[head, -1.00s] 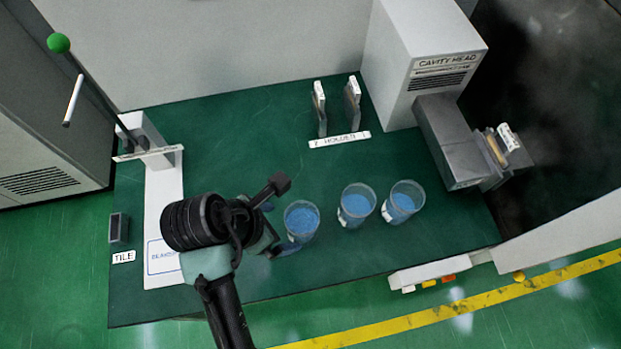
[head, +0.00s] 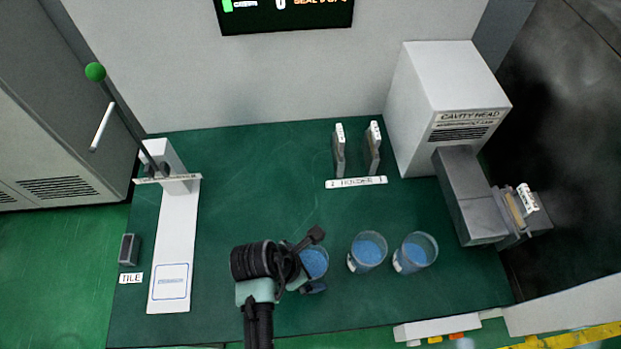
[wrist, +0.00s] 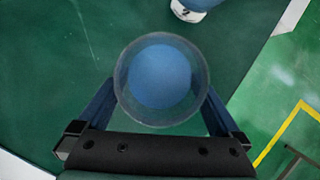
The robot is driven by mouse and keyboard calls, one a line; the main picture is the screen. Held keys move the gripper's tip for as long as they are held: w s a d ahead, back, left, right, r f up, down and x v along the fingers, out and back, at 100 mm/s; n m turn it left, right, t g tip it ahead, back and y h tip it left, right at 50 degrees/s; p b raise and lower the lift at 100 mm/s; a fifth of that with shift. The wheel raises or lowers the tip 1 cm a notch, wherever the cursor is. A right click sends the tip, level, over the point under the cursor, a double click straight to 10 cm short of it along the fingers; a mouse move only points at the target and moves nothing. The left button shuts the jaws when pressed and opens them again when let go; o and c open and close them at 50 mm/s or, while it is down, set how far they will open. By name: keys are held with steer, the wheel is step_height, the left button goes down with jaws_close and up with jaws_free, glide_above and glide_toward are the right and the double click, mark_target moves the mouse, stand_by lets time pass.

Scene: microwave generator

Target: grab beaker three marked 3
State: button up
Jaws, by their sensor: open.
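Three clear beakers with blue contents stand in a row on the green table. The leftmost beaker (head: 314,262) is partly hidden by my gripper (head: 314,262); no number on it is visible. In the wrist view this beaker (wrist: 161,80) is upright between the spread fingers of my gripper (wrist: 160,108), which is open and not closed on it. The middle beaker (head: 367,252) and the right beaker (head: 415,253) have small white labels, too small to read in the head view. Another labelled beaker (wrist: 192,8) shows at the wrist view's top edge.
The white cavity head (head: 450,105) and its grey metal block (head: 470,200) stand at the right. Two upright plates (head: 372,148) stand behind the holder sign (head: 356,182). A white strip with a lever (head: 125,130) is at the left. The table centre is clear.

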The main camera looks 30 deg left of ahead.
steer(key=shift+x, duration=0.9)
steer(key=shift+w, duration=0.1)
steer(key=shift+r, duration=0.1)
steer(key=shift+c, duration=0.2)
steer(key=c, duration=1.5)
